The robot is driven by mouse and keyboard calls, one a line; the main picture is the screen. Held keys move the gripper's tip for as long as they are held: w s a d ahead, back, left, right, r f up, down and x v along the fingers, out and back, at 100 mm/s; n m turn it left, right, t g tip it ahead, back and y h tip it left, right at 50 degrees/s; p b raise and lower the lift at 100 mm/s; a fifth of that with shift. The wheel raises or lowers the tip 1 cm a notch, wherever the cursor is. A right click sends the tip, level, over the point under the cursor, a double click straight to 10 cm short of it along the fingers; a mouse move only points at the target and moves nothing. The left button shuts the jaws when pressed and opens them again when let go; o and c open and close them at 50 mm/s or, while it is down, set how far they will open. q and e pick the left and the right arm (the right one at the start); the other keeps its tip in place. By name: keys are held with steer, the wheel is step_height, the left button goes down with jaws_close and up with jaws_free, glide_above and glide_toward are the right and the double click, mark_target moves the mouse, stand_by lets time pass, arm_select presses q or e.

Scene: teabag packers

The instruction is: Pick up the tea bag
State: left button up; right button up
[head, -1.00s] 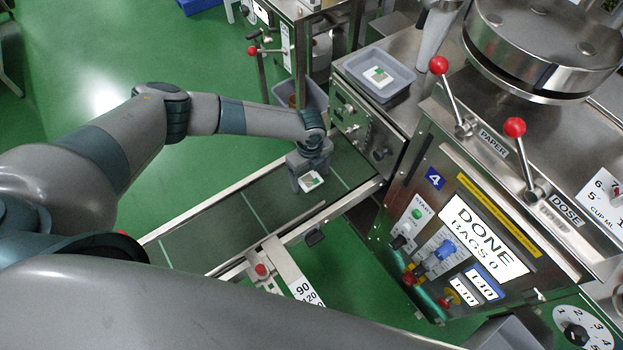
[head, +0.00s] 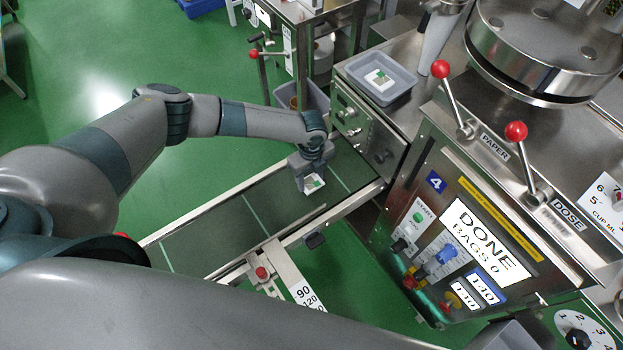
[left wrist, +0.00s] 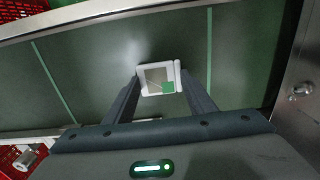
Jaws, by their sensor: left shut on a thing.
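The tea bag (head: 313,185) is a small white packet with a green patch. It is at my left gripper (head: 312,182), over the dark green conveyor belt (head: 215,232). In the left wrist view the tea bag (left wrist: 158,78) sits between the two fingertips of my left gripper (left wrist: 159,84), which is shut on it. I cannot tell whether it still touches the belt. My right gripper is not in view.
A grey tray (head: 390,88) with another white-and-green bag stands on the steel machine at the upper right. The machine's panel (head: 485,240) reads DONE, BAGS 0. Red-knobbed levers (head: 440,69) stick up from it. Metal rails edge the belt.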

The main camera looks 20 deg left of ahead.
mark_target(311, 182)
arm_select(q)
steer(key=shift+r, duration=0.55)
step_height(311, 182, up, 2)
steer(key=shift+r+b, duration=0.15)
steer(key=shift+b, duration=0.55)
steer(key=s+d+r+b, duration=0.3)
steer(key=d+r, duration=0.4)
steer(key=d, duration=0.4)
steer(key=shift+r, duration=0.15)
steer(key=shift+d, duration=0.1)
steer(key=s+a+r+n, duration=0.4)
steer(key=a+r+n, duration=0.3)
steer(key=r+n, duration=0.3)
steer(key=s+a+r+n, duration=0.4)
steer(key=a+r+n, duration=0.4)
steer(key=n, duration=0.7)
steer(key=shift+s+r+n, duration=0.2)
steer(key=shift+r+n, duration=0.1)
steer(key=shift+r, duration=1)
